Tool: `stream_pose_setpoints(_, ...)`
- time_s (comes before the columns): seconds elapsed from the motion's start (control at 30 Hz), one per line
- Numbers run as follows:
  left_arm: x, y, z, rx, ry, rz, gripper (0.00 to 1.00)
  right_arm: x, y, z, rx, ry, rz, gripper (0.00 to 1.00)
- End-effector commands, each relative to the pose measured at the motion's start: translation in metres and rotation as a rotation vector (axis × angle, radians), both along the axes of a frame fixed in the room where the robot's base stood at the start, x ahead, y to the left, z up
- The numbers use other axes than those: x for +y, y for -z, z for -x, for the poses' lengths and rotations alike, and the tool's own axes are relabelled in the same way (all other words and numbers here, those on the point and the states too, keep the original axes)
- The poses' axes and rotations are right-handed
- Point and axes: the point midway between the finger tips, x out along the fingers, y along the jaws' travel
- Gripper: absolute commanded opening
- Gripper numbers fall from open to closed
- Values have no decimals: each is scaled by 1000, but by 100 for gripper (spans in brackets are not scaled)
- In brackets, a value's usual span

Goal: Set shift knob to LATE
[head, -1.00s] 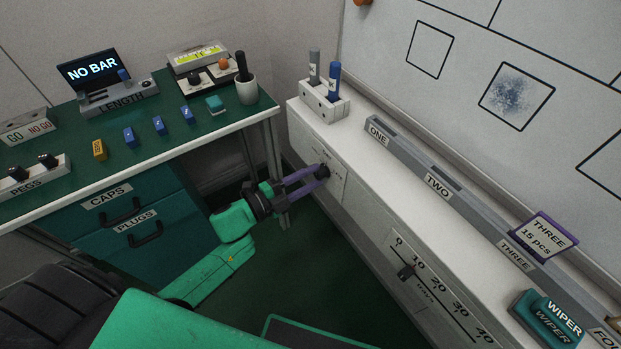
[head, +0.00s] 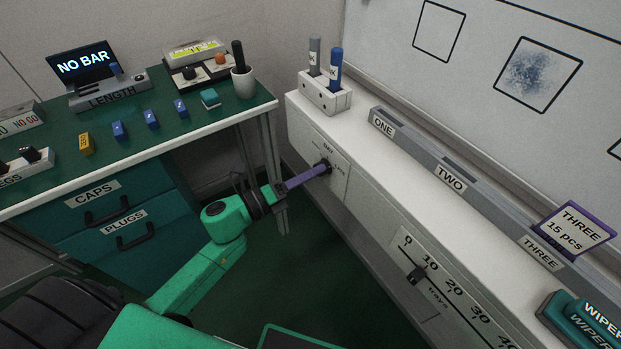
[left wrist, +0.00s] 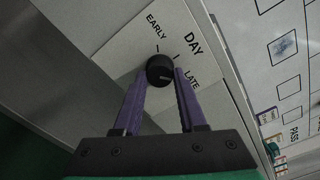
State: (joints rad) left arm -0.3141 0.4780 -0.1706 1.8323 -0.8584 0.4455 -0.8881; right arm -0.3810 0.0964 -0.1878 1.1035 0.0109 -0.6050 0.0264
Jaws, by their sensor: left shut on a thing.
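The shift knob (left wrist: 159,69) is a round black knob on a white plate (left wrist: 125,48) marked EARLY, DAY and LATE. In the head view the knob (head: 328,165) sits on the front of the white ledge, partly hidden by my fingers. My left gripper (head: 321,169) has its purple fingers shut on the knob; in the wrist view one finger lies on each side of it. A faint pale mark on the knob's face seems to point to the LATE side, but it is small. The right finger covers the area beside LATE. My right gripper is not in view.
A slider (head: 417,274) with a number scale is lower on the same ledge front. A marker holder (head: 325,95) and a wiper (head: 585,318) stand on the ledge. The green bench (head: 185,133) is at the left. Open floor lies below my left arm.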

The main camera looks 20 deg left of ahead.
Motion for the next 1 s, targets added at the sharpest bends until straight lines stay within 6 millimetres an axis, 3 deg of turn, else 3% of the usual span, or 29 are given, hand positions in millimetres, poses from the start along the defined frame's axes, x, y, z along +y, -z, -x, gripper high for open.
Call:
stream_pose_setpoints(0.33,0,3,0,-102,0,-129,0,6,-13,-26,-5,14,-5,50)
stream_pose_setpoints(0.9,0,2,1,-125,1,-157,0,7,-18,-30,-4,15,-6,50)
stream_pose_setpoints(0.93,0,2,1,-125,2,-158,48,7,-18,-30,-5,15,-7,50)
stream_pose_setpoints(1.0,0,2,0,-125,1,-156,70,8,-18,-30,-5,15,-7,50)
